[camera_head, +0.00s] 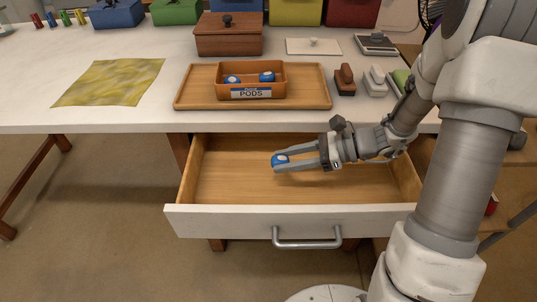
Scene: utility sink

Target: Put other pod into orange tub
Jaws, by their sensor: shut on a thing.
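My gripper (280,161) is shut on a blue and white pod (281,159). It holds the pod over the open wooden drawer (230,183), below the table's front edge. The orange tub (278,92), labelled PODS, stands on a wooden tray (200,90) on the table, behind and above my gripper. Two more blue and white pods lie in the tub, one at the left (232,79) and one at the right (267,76). The visible drawer floor looks empty; my arm hides part of its right side.
A yellow-green cloth (110,82) lies left of the tray. A brown wooden box (228,36) stands behind it. A brown-handled stamp-like object (345,80) and a grey one (374,82) stand to its right. Coloured bins (297,12) line the back. The table's front left is clear.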

